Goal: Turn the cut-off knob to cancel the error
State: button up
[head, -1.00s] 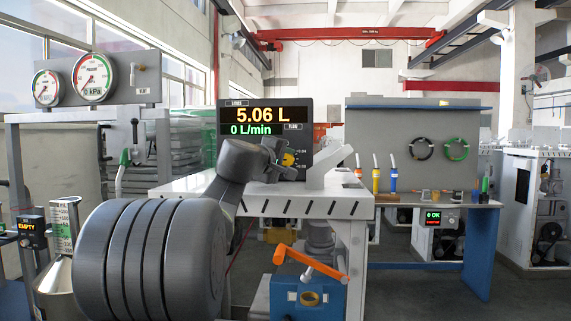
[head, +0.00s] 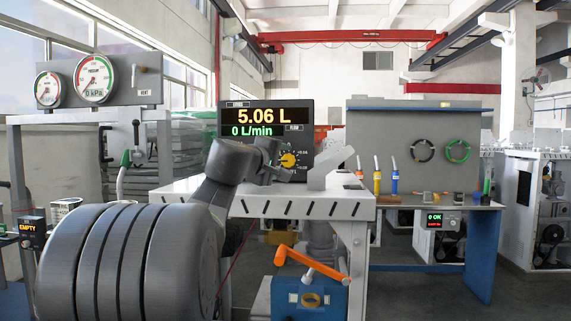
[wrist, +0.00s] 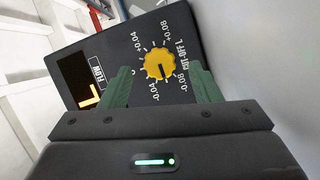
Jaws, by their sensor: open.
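The yellow cut-off knob (wrist: 160,65) sits on the dark front of the dispenser display unit, with a printed scale from -0.08 to +0.08 around it. In the wrist view its dark pointer mark points down, between -0.04 and -0.08. The knob also shows in the head view (head: 288,160). The display (head: 265,120) reads 5.06 L and 0 L/min. My gripper (wrist: 164,80) is open, its green fingers on either side of the knob in the picture. I cannot tell whether they touch it. In the head view my gripper (head: 280,165) is just left of and below the knob.
The display unit stands on a white table (head: 300,198) with a slotted front edge. A white angled bracket (head: 328,170) stands right of the knob. An orange-handled blue device (head: 300,300) is below the table.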

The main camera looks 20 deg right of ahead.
aim_at(288, 161)
jog(key=v, duration=1)
jog(key=shift+s+a, duration=0.1)
jog(key=shift+a, duration=0.15)
jog(key=x, duration=1.4)
jog(key=shift+p, duration=0.3)
jog(key=shift+s, duration=0.1)
